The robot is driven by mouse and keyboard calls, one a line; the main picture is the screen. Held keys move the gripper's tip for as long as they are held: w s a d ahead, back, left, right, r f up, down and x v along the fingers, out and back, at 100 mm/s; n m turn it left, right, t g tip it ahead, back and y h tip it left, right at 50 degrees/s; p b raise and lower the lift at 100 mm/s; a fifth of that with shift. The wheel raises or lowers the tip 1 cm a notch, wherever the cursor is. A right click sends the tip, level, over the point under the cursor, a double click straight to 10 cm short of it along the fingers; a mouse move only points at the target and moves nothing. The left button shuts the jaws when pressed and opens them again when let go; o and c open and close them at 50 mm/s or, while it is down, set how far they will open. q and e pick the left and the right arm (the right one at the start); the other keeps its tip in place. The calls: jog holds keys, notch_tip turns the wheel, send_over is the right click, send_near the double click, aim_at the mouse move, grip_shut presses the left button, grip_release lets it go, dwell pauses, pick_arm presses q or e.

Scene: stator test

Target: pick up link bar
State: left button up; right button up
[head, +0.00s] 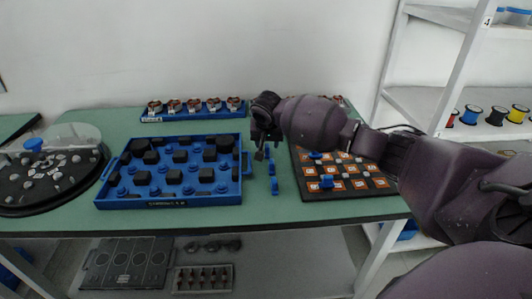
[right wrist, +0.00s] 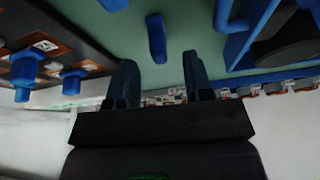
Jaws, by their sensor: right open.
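Small blue bars lie in a row on the green table between the blue tray and the orange-and-white board; one of them is a blue link bar (head: 274,169). In the right wrist view a blue link bar (right wrist: 156,38) shows just beyond the fingertips, roughly centred between them. My right gripper (head: 264,153) points down over the far end of this row. Its fingers (right wrist: 160,65) are apart with nothing between them. Contact with the table cannot be told. Another blue piece (right wrist: 113,4) is cut off at the top of the wrist view. My left gripper is out of view.
The blue tray (head: 168,202) with black and blue parts stands left of the gripper. The dark board (head: 349,193) with orange-and-white squares lies right. A rack (head: 180,117) of round parts stands behind. A round dark turntable (head: 30,207) is far left. The front table strip is clear.

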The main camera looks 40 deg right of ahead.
aim_at(267, 146)
jog(key=x, duration=0.3)
jog(key=shift+w+f+b, duration=0.1)
jog(key=shift+b, duration=0.25)
grip_shut()
jog(key=shift+r, duration=0.25)
